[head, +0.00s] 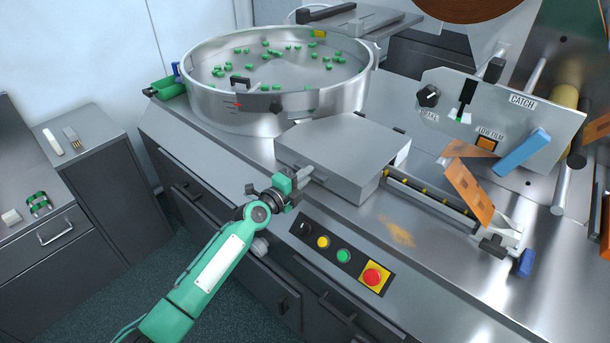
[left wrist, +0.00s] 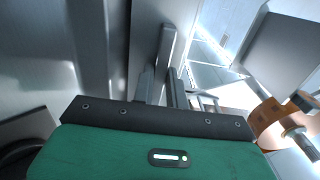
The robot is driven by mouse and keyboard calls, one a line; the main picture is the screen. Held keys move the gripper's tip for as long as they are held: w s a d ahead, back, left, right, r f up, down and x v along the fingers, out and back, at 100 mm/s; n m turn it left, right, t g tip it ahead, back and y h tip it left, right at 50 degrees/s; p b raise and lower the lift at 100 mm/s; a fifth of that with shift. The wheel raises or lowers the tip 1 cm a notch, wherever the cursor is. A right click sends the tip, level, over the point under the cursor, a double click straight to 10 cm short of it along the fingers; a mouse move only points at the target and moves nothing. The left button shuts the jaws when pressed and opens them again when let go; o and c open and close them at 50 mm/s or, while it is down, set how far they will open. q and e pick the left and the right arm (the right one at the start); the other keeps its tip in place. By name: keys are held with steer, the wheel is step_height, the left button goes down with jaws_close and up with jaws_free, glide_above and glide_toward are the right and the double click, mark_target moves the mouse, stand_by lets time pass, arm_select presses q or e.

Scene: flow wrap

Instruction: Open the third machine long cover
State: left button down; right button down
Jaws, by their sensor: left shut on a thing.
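The long cover (head: 340,143) is a flat grey metal box lid on the steel bench, over the left end of a narrow conveyor channel. It looks level and lowered. My left gripper (head: 303,176) is at the cover's front left side, shut on what appears to be a grip on the cover; the fingers hide the held part. My right gripper is not in view.
A round steel bowl (head: 215,105) with green pieces stands behind the cover. The conveyor channel (head: 430,193) runs right, beneath orange film (head: 468,192). A button panel with a red stop button (head: 372,277) lies in front. A catch panel (head: 520,115) stands at the right.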

arm_select(q)
steer(key=w+d+r+g+p, duration=0.1)
steer(key=w+d+r+p, duration=0.1)
steer(key=r+p, duration=0.9)
steer(key=shift+w+d+r+y, duration=0.25)
steer(key=shift+w+r, duration=0.45)
steer(key=shift+r, duration=3.5)
